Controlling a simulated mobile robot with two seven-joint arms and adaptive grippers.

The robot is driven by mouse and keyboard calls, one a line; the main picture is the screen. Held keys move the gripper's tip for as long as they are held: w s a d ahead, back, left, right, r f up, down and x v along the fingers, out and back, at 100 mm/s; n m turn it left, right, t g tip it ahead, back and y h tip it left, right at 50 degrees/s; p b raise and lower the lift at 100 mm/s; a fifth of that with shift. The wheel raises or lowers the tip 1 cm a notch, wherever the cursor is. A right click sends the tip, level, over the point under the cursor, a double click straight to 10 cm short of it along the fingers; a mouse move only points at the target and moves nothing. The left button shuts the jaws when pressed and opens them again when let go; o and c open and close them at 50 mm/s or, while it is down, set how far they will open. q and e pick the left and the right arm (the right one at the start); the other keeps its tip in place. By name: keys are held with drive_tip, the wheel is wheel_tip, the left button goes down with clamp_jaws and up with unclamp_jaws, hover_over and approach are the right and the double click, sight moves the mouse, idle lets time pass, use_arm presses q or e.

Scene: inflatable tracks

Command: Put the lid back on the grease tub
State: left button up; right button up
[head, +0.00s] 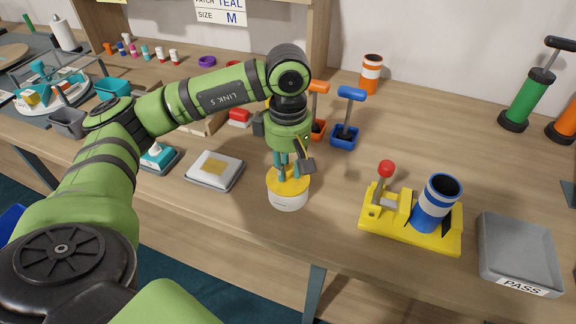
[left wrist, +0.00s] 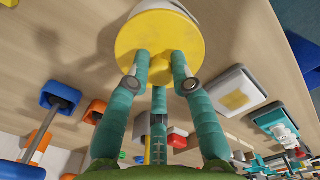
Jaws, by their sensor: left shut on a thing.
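The grease tub (head: 289,202) is a short white round tub standing on the wooden bench in the middle of the head view. Its yellow lid (head: 291,187) is over its top; I cannot tell whether it is fully seated. My left gripper (head: 290,170) points down from above, its teal fingers shut on the lid. In the left wrist view the yellow lid (left wrist: 157,45) fills the top middle, with the fingertips against it. A strip of the white tub (left wrist: 170,6) shows beyond it. My right gripper is not in view.
A grey tray with a white and yellow block (head: 214,168) lies left of the tub. A yellow fixture with a red-knobbed lever (head: 410,222) and a grey PASS tray (head: 518,250) are to the right. Bench between tub and fixture is clear.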

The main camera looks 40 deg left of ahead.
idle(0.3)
use_arm(q)
drive_tip(key=o, duration=1.5)
drive_tip(key=shift+r, duration=0.1)
drive_tip(key=shift+r+p, duration=2.1)
drive_tip(key=shift+r, duration=1.35)
clamp_jaws()
